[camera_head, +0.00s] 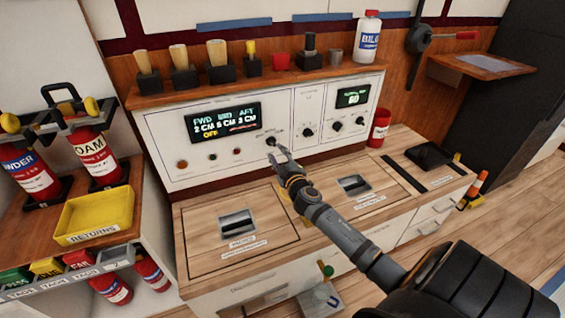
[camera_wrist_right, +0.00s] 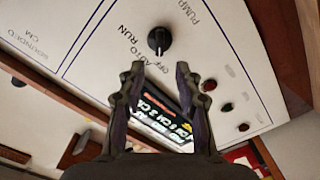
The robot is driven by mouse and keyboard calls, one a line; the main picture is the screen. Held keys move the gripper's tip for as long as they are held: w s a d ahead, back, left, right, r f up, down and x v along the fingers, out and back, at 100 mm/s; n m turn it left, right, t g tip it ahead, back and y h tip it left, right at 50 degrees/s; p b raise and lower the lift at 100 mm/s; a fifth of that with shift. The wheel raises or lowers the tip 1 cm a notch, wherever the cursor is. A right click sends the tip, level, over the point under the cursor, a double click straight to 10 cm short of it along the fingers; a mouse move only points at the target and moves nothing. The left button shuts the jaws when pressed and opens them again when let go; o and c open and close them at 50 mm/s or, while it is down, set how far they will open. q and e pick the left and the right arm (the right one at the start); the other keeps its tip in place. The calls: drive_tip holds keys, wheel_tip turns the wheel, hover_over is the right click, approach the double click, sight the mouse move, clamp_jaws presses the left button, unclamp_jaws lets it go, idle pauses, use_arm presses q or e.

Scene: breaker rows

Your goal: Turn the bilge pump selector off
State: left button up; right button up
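In the head view the selector (camera_head: 271,141) is small, right of the level display (camera_head: 222,122), which shows OFF in yellow. My right gripper (camera_head: 280,153) is close in front of the panel by the selector. In the wrist view its two fingers (camera_wrist_right: 158,73) are apart, with nothing between them, and the knob lies beyond their tips. My left gripper is out of view.
Other knobs (camera_head: 308,132) and a second display (camera_head: 353,96) sit to the right on the panel. Indicator lights (camera_head: 182,164) are below the level display. A wooden counter (camera_head: 290,205) lies under my right arm. A red cup (camera_head: 379,128) stands at the panel's right end.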

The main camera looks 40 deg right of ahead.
drive_tip(key=v, duration=0.6)
drive_tip(key=shift+a, duration=0.1)
